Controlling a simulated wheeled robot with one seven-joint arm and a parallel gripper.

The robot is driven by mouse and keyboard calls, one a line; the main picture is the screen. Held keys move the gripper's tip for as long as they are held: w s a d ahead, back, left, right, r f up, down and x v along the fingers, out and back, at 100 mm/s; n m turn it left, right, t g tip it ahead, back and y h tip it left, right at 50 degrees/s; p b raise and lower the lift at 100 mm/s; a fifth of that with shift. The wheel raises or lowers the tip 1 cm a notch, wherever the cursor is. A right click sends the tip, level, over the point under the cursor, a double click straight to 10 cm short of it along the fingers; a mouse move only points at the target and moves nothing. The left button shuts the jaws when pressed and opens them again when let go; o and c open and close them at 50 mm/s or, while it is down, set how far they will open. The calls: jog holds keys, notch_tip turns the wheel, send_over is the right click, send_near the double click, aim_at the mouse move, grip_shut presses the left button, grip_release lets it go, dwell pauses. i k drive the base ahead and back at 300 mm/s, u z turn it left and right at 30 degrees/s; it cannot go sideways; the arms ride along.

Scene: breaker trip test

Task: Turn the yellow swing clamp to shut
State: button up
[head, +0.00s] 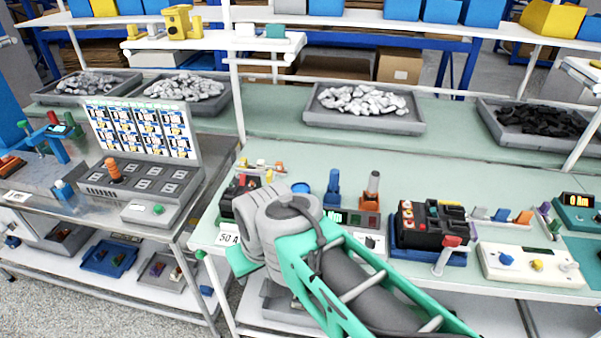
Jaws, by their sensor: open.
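My gripper (262,190) is at the end of my grey and green arm, over the front left of the green-topped bench. Its fingers are mostly hidden behind my grey wrist; it is open, and I see nothing held. Just beyond it is a row of small coloured levers, with a small yellow piece (243,164) at its left end. I cannot tell whether this is the yellow swing clamp or whether it stands open or shut. A red and black unit (238,188) beside the gripper is partly hidden by my wrist.
A black breaker unit (432,224) on a blue base and a cream box with knobs (528,264) stand to the right.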

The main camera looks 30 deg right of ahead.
aim_at(270, 175)
jog(key=z, duration=1.65)
jog(key=k, duration=0.65)
jog(key=u, duration=0.9)
jog(key=i, duration=0.95)
jog(key=z, duration=0.05)
